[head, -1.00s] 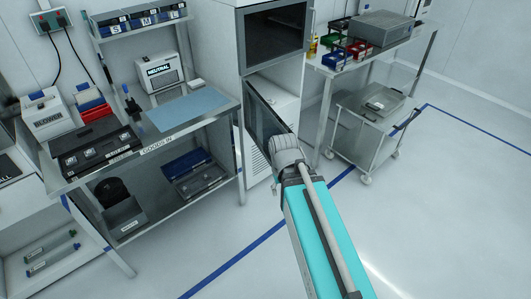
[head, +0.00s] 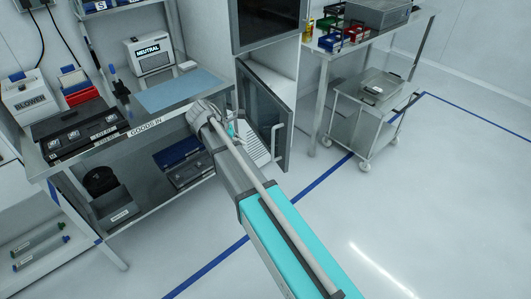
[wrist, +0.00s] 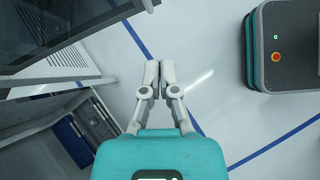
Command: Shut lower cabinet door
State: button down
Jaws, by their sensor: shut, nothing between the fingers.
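The lower cabinet door (head: 267,112) stands part open below the upper dark-windowed door. It has a dark panel, a grey frame and a pale bar handle (head: 277,141) near its free right edge. In the wrist view a dark panel with a pale frame, apparently this door (wrist: 60,22), fills the upper left. My gripper (wrist: 153,70) is shut and empty, with its fingertips together, to the right of and below that panel. In the head view my arm hides most of the gripper, left of the door.
The GOODS IN bench (head: 105,150) stands close on the left, with blue cases on its lower shelf. A wheeled cart (head: 365,125) stands to the right, below another bench. Open floor (head: 430,210) with blue lines lies in front and to the right.

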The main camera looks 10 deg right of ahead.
jog(key=shift+w+a+n+h, duration=0.4)
jog(key=shift+w+a+n, duration=0.35)
jog(key=shift+a+n, duration=0.1)
jog(key=shift+d+f+b, duration=0.1)
jog(key=shift+f+b, duration=0.05)
jog(key=shift+b, duration=0.2)
jog(key=d+r+b+x, duration=0.2)
jog(key=b+x, duration=0.4)
jog(key=x, duration=0.6)
jog(key=shift+w+d+f+b, duration=0.15)
jog(key=shift+w+d+b, duration=0.1)
jog(key=shift+b, duration=0.15)
jog(key=shift+t, duration=0.3)
